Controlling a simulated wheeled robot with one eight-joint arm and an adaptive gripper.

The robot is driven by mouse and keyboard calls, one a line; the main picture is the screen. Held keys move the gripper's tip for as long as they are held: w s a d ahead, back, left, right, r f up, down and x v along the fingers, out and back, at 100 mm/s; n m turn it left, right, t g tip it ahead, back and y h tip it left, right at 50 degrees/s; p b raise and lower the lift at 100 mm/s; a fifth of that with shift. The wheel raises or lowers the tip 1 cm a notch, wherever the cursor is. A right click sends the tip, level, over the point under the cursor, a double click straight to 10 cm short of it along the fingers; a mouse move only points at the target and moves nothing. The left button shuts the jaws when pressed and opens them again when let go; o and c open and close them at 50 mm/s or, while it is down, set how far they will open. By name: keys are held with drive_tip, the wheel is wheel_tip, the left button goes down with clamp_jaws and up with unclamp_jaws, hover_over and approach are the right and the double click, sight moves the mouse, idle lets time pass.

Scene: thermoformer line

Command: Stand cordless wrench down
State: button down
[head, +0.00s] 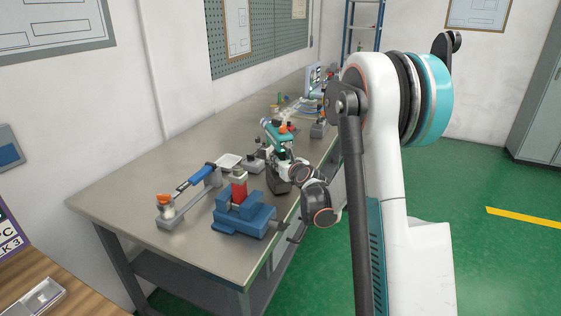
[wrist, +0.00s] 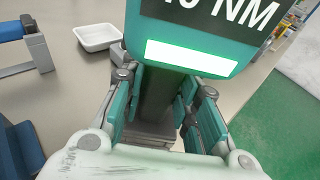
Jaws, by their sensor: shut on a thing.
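The cordless wrench (head: 275,137) has a teal body with an orange part and a dark base. It stands or is held upright over the metal workbench (head: 150,165), close to its right edge. In the wrist view its teal housing (wrist: 190,55), with a white label and "NM" lettering, fills the top. My gripper (wrist: 160,108) has its teal-padded fingers on both sides of the wrench's dark handle and is shut on it. In the head view my gripper (head: 285,165) partly covers the wrench. I cannot tell whether its base touches the bench.
A blue vise (head: 243,220) holding a red block (head: 239,189) stands nearer on the bench. A blue-handled tool (head: 195,178) on a grey stand lies to its left. A white tray (wrist: 97,37) sits left of the wrench. The bench's left part is clear.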

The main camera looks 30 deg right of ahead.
drive_tip(key=shift+f, duration=0.2)
drive_tip(key=c, duration=1.2)
unclamp_jaws()
drive_tip(key=shift+s, duration=0.1)
drive_tip(key=v, duration=1.2)
